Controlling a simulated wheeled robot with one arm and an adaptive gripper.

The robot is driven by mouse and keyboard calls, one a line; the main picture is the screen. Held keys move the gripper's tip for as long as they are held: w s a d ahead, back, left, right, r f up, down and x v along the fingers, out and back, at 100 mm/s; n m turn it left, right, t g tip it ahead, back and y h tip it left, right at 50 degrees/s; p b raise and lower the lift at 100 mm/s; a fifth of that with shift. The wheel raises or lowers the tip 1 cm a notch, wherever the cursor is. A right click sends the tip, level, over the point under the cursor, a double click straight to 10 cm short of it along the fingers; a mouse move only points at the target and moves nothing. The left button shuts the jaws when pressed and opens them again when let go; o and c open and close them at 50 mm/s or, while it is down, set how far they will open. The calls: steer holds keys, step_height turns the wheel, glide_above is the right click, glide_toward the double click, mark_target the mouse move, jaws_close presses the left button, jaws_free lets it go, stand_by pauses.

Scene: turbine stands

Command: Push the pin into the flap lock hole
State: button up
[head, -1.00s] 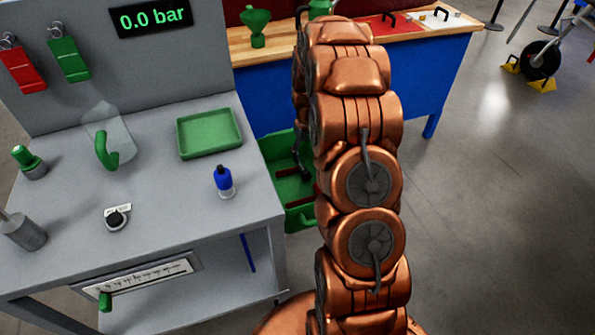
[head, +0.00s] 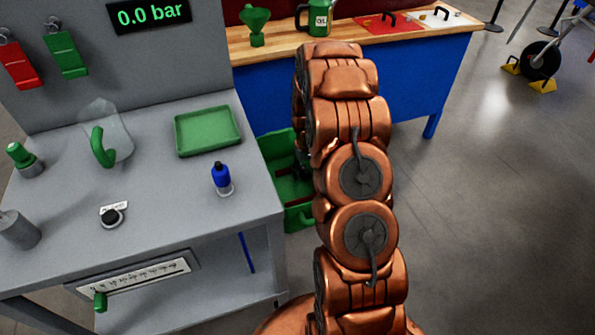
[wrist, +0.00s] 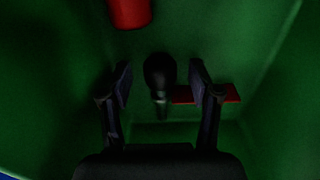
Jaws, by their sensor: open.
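In the wrist view my gripper (wrist: 160,78) is open, its two dark fingers spread inside a green bin. A dark piece with a round knob (wrist: 160,68) and a narrower shaft lies between and beyond the fingers; it may be the pin, but the picture is too dark to be sure. I cannot tell whether a finger touches it. In the head view the green bin (head: 299,218) stands on the floor beside the grey bench, partly behind my arm. My arm hides most of the gripper there. I cannot make out a flap lock hole in either view.
A red cylinder (wrist: 130,12) and a flat red piece (wrist: 222,94) are in the bin. A blue workbench (head: 400,90) stands behind.

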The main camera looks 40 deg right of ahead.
stand_by(0.8)
jaws_close()
stand_by(0.4)
